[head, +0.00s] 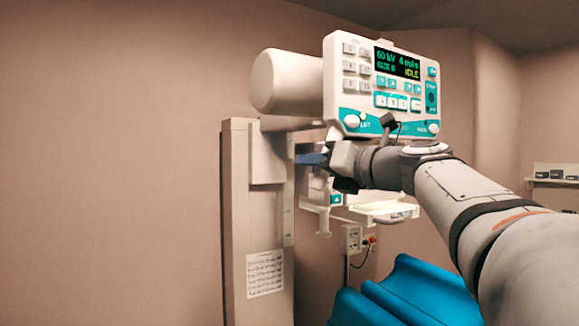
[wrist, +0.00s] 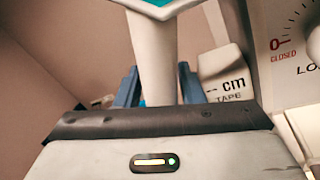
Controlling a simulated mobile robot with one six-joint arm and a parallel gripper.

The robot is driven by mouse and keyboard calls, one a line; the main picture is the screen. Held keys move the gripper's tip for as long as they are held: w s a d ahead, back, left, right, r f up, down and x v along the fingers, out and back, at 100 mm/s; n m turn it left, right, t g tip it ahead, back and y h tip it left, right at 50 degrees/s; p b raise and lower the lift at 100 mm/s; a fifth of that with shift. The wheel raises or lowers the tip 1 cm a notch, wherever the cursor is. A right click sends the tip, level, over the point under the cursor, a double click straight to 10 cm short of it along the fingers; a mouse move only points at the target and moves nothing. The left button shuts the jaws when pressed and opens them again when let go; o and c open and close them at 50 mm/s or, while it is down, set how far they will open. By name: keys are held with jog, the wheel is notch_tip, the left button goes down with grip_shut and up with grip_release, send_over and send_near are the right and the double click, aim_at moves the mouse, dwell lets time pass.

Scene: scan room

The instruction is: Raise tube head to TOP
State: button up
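The tube head (head: 300,82) is a white cylinder with a white-and-teal control panel (head: 345,95) on its front. Its display (head: 398,62) reads 60 kV, 4 mAs, SIZE B and IDLE. It sits by the top of a pale upright column (head: 237,215). My gripper (head: 312,159) is just below the panel's left side. In the wrist view its two blue fingers (wrist: 158,88) stand apart, one on each side of a white tapered post (wrist: 155,55). I cannot tell whether they press on the post.
A white label reading "cm TAPE" (wrist: 226,87) and a dial marked CLOSED (wrist: 285,45) are close on the right in the wrist view. A blue padded seat (head: 405,295) stands below. A shelf (head: 555,183) is at far right. The left wall is clear.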

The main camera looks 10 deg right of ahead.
jog(key=b+v, duration=0.2)
jog(key=v, duration=0.6)
jog(key=shift+a, duration=0.1)
jog(key=s+a+f+n+g+h+b, duration=0.15)
jog(key=f+n, duration=0.35)
jog(key=f, duration=0.5)
jog(key=s+a+f+n+g+h+b, duration=0.1)
jog(key=a+f+n+g+h, duration=0.2)
jog(key=f, duration=0.6)
jog(key=s+a+f+n+g+b, duration=0.1)
jog(key=s+f+n+g, duration=0.1)
jog(key=f+n, duration=0.6)
jog(key=s+f+n+g+h+b, duration=0.1)
jog(key=s+f+n+h, duration=0.1)
jog(key=s+f+n, duration=0.2)
jog(key=s+d+f+n+g+h+b, duration=0.1)
jog(key=s+f+n, duration=0.3)
jog(key=f+n, duration=0.4)
jog(key=s+d+f+n+g+h+b, duration=0.1)
jog(key=s+f+n+g+h, duration=0.2)
jog(key=f, duration=1.1)
jog(key=s+n, duration=0.2)
jog(key=n, duration=0.1)
jog(key=shift+c, duration=0.3)
